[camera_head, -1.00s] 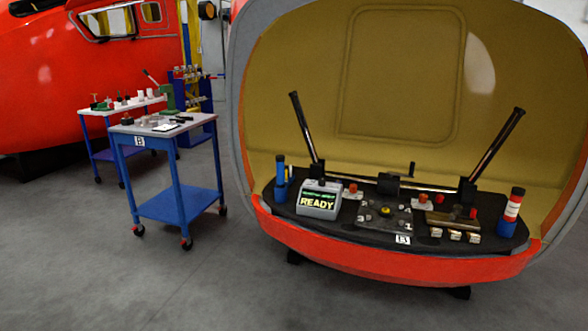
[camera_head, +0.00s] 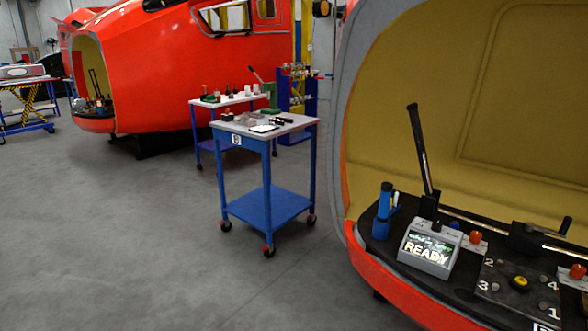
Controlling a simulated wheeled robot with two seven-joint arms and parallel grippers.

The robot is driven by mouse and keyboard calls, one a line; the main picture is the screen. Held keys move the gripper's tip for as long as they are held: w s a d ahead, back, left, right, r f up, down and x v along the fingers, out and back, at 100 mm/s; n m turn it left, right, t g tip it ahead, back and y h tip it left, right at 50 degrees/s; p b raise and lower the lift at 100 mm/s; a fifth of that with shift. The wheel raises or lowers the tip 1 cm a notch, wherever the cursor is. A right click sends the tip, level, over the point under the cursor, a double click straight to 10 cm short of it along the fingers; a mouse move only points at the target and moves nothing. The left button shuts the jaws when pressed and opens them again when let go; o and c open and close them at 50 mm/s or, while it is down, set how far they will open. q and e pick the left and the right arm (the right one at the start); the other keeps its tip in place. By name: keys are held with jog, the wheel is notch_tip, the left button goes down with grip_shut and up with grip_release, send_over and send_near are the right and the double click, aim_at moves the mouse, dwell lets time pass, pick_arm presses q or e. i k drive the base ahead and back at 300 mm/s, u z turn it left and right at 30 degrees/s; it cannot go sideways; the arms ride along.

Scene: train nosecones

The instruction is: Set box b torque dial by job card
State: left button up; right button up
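A grey box with a lit screen reading "READY" (camera_head: 428,250) sits on the black deck inside the open red nosecone at the right. A dark plate with numbered corners and a yellow centre (camera_head: 518,283) lies to its right. A blue trolley marked with a small label (camera_head: 236,141) stands left of the nosecone, with a white card-like sheet (camera_head: 264,128) on its top; any writing is too small to read. I cannot make out a torque dial for certain. Neither of my grippers shows.
The open nosecone's red rim (camera_head: 400,297) bounds the right side. A second trolley (camera_head: 226,101) and a blue rack (camera_head: 297,98) stand behind the blue trolley. Another red nosecone (camera_head: 90,122) is farther left. The grey floor (camera_head: 130,240) at left and centre is clear.

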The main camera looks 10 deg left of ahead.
aim_at(436, 225)
jog(key=u, duration=0.85)
jog(key=i, duration=1.95)
jog(key=z, duration=0.25)
jog(key=i, duration=1.7)
jog(key=z, duration=0.35)
jog(key=k, duration=1.3)
jog(key=z, duration=0.45)
